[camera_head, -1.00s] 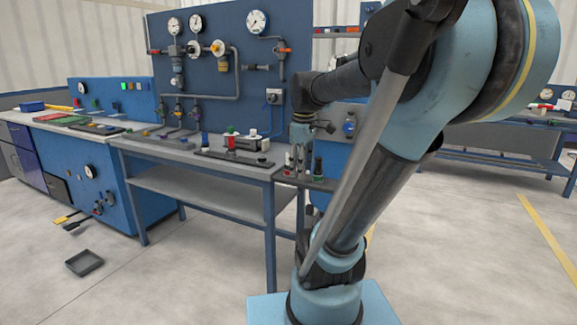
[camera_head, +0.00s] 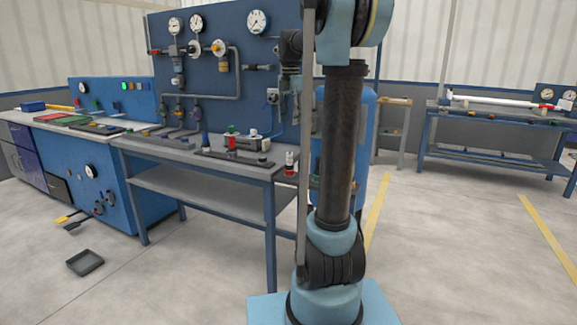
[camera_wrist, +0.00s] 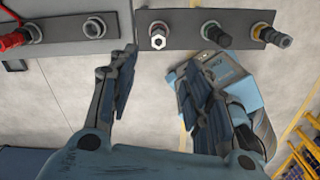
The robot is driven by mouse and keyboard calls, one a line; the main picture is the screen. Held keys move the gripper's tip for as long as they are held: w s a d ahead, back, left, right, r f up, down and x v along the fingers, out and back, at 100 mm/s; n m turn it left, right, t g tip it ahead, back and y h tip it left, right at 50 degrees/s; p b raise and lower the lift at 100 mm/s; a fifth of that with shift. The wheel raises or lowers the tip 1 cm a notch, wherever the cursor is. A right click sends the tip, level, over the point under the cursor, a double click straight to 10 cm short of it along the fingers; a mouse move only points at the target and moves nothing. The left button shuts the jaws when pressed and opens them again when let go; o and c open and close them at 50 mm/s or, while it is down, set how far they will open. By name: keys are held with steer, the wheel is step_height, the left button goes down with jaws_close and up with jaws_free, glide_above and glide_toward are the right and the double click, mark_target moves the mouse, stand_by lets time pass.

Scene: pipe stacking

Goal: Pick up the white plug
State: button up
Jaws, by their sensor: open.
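A white plug (camera_wrist: 158,38), with a pale six-sided top, stands upright in a dark rack at the top middle of the wrist view. In the head view, a white plug with a red base (camera_head: 290,163) shows just left of my arm. My gripper (camera_wrist: 158,62) is open and empty, its two fingers apart on either side below the plug in the picture. In the head view my gripper (camera_head: 289,112) hangs above the white plug, clear of it.
A dark plug with a green base (camera_wrist: 212,35) and a grey-black plug (camera_wrist: 272,37) share the rack (camera_wrist: 185,27). Another strip to the left holds red and grey fittings. The workbench (camera_head: 215,170) is left of my arm.

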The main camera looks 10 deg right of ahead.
glide_toward(289, 156)
steer(key=f, duration=0.3)
steer(key=w+f, duration=0.1)
steer(key=f, duration=0.1)
steer(key=shift+d+f, duration=0.1)
steer(key=shift+d, duration=0.25)
steer(key=shift+w+a+f, duration=0.15)
steer(key=shift+f, duration=2.55)
steer(key=shift+c, duration=0.6)
jaws_close()
